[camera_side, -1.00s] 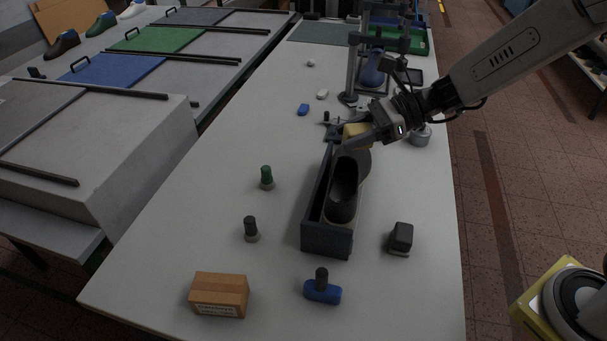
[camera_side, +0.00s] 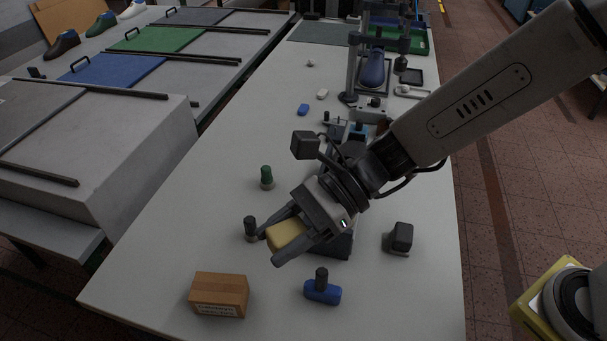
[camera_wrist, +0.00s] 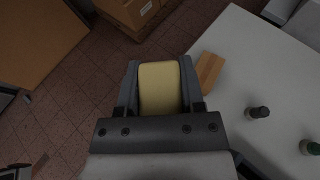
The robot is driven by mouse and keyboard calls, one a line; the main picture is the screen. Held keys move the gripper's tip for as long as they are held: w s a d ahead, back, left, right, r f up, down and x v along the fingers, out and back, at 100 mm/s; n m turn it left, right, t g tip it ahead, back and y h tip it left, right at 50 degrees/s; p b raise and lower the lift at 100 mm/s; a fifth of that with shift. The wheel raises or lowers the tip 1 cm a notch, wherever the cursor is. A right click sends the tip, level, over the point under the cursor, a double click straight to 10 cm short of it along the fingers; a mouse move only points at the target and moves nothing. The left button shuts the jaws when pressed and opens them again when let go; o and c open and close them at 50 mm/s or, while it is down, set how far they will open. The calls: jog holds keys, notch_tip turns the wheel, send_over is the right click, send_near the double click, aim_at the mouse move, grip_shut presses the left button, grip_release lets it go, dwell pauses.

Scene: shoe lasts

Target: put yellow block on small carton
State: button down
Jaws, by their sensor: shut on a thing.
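The yellow block (camera_side: 287,235) is held between the two fingers of my gripper (camera_side: 279,243), above the table. The block also fills the space between the fingers in the wrist view (camera_wrist: 159,88). The small carton (camera_side: 218,294) is a brown box with a white label, lying on the table at the front left. In the side view it is below and to the left of my gripper, apart from the block. In the wrist view the carton (camera_wrist: 208,70) shows just right of the right finger, partly hidden by it.
A black-handled stamp (camera_side: 251,228) stands close behind my gripper, and a green-handled one (camera_side: 266,177) farther back. A blue-based stamp (camera_side: 322,290) stands right of the carton. A dark block (camera_side: 400,237) is at the right. The table (camera_side: 150,270) is clear left of the carton.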

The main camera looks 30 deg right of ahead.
jog(key=shift+s+a+f, duration=0.15)
jog(key=shift+f, duration=1.1)
jog(key=shift+s+a+f, duration=0.1)
jog(key=shift+s+f, duration=0.05)
jog(key=shift+f, duration=1.1)
jog(key=shift+a, duration=0.1)
send_over(212, 290)
jog(key=s, duration=0.1)
jog(key=f, duration=0.5)
jog(key=d+f, duration=0.1)
jog(key=f, duration=0.2)
jog(key=shift+f, duration=0.15)
jog(key=shift+w+a+f, duration=0.35)
jog(key=shift+a+f, duration=0.05)
jog(key=shift+f, duration=0.15)
jog(key=shift+f, duration=0.1)
jog(key=shift+w+a+f, duration=0.15)
jog(key=shift+f, duration=1.55)
jog(key=shift+f, duration=0.1)
